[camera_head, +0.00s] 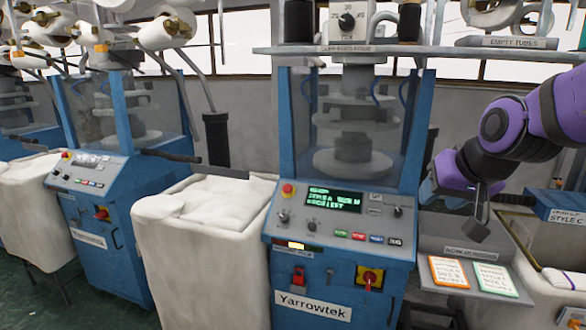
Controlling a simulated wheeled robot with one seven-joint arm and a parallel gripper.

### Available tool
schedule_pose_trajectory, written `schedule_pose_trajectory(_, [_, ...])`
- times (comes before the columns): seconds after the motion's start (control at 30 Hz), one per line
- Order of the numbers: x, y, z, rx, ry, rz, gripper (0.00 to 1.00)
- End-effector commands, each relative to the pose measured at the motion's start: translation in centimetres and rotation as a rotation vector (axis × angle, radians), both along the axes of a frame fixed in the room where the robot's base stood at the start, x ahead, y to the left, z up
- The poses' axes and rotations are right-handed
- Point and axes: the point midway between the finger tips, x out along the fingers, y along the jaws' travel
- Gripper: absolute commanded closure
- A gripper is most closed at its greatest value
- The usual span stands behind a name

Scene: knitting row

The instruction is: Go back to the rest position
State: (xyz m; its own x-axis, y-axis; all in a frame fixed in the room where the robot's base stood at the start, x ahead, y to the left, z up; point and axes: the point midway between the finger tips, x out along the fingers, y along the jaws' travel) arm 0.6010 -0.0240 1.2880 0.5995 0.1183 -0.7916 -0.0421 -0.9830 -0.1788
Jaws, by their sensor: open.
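My arm (505,125) is purple and black and reaches in from the right edge. My gripper (477,220) hangs at its end, right of the blue Yarrowtek knitting machine (340,250) and above the side shelf with the cards. Its fingers look dark and small here, and I see nothing held between them. It appears apart from the machine's panel and from the cards below.
An orange card (449,272) and a green card (495,280) lie on the shelf (440,238). A blue STYLE C box (555,205) stands at right. An overhead shelf (450,50) spans above. A white fabric-filled bin (200,250) and another machine (110,220) stand left.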

Motion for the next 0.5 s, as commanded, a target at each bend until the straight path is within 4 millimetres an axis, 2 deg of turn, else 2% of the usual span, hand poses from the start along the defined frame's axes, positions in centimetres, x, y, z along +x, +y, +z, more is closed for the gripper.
schedule_pose_trajectory(0.1, [-3.9, -1.1, 1.4, -0.036, 0.030, 0.023, 0.56])
schedule_pose_trajectory(0.3, [-10.4, -2.8, 2.6, -0.102, 0.096, 0.047, 0.56])
schedule_pose_trajectory(0.5, [-15.3, -4.0, 2.9, -0.153, 0.152, 0.056, 0.56])
